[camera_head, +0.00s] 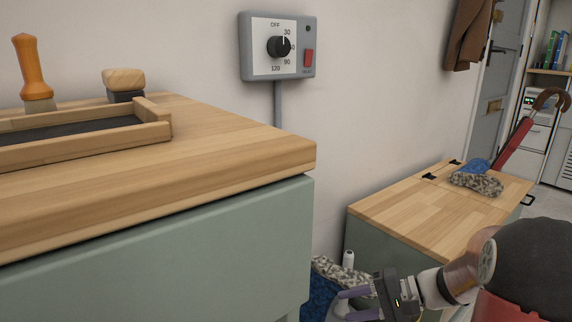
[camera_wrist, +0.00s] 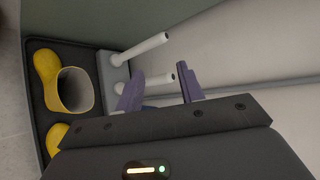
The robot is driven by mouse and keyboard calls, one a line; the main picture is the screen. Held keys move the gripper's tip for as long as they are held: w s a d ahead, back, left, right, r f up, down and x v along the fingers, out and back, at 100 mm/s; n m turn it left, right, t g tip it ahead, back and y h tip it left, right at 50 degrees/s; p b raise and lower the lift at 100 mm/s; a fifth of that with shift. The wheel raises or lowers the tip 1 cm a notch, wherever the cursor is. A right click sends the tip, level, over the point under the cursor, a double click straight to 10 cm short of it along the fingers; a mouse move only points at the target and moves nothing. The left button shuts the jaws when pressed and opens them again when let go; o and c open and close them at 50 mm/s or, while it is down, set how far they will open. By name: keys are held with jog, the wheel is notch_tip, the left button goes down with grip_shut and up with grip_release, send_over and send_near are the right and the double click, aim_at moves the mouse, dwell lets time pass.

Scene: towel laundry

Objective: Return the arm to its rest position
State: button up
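My gripper (camera_head: 344,305) is low in the gap between the two green cabinets, at the lower right of the head view. Its two purple fingers stand apart. In the wrist view my gripper (camera_wrist: 160,84) is also open, and I see nothing held between the fingers. A white peg (camera_wrist: 150,80) shows behind the fingers in that view; I cannot tell whether it touches them. My arm (camera_head: 455,283) reaches in from the right, beside the low cabinet.
The wood-topped cabinet (camera_head: 235,130) is at left, the lower wooden bench (camera_head: 410,208) at right. A speckled and blue item (camera_head: 478,183) lies on the bench. Another speckled cloth (camera_head: 338,272) is near my gripper. Yellow boots (camera_wrist: 47,78) stand on a dark tray (camera_wrist: 100,60).

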jog(key=s+r+n+t+h, duration=0.2)
jog(key=s+r+n+h, duration=0.15)
jog(key=s+h, duration=0.45)
jog(key=s+r+n+t+h, duration=0.1)
jog(key=s+r+n+h, duration=0.3)
jog(key=s, duration=0.7)
notch_tip(320, 180, up, 13)
jog(key=m+h+p, duration=0.1)
jog(key=p, duration=1.2)
jog(key=shift+w+a, duration=0.15)
jog(key=shift+w, duration=0.15)
jog(key=shift+f+m, duration=0.15)
jog(key=shift+m, duration=0.1)
